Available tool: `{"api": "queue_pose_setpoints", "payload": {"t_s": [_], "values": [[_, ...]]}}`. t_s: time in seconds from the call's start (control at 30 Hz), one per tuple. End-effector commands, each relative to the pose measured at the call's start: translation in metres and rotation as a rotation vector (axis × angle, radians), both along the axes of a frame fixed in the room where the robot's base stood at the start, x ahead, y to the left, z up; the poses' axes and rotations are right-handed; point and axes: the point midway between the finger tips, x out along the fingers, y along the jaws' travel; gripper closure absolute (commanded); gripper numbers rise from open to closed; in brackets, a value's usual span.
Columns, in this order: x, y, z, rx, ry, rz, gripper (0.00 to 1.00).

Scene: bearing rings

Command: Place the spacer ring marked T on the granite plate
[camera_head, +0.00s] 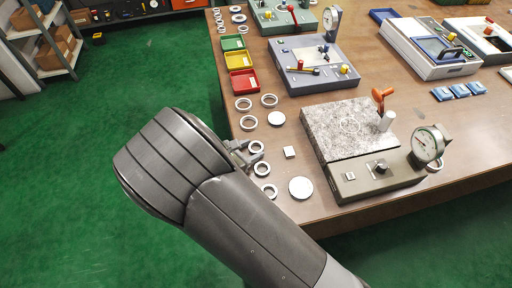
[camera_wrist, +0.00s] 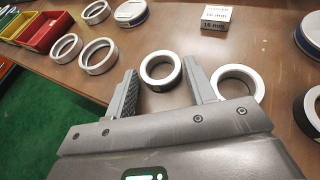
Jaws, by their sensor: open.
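Several pale rings lie along the near-left table edge; no letter T is readable on any in either view. My gripper (camera_head: 240,150) is open and empty at that edge, fingers pointing inward over the table. In the wrist view one ring with a dark outer side (camera_wrist: 160,87) shows between the fingertips (camera_wrist: 161,66); I cannot tell whether they are level with it. That seems to be this ring (camera_head: 258,152) in the head view. A second ring (camera_wrist: 252,76) sits just right of the right finger. The speckled granite plate (camera_head: 335,128) is on a grey stand, with nothing ring-like on it.
A marked block (camera_wrist: 215,18), white discs (camera_head: 301,187) and coloured bins (camera_head: 239,60) are nearby. Other fixtures stand farther back. Table between rings and stand is mostly clear.

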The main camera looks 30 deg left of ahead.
Motion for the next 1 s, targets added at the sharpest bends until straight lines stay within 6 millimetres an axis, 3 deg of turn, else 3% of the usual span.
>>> {"api": "queue_pose_setpoints", "payload": {"t_s": [0.2,0.6,1.0], "values": [[0.0004,-0.0001,-0.0001,0.000,0.000,0.000,0.51],[0.0004,-0.0001,0.0003,0.000,-0.001,0.000,0.84],[0.0005,-0.0002,0.0083,0.001,-0.001,-0.002,0.85]]}}
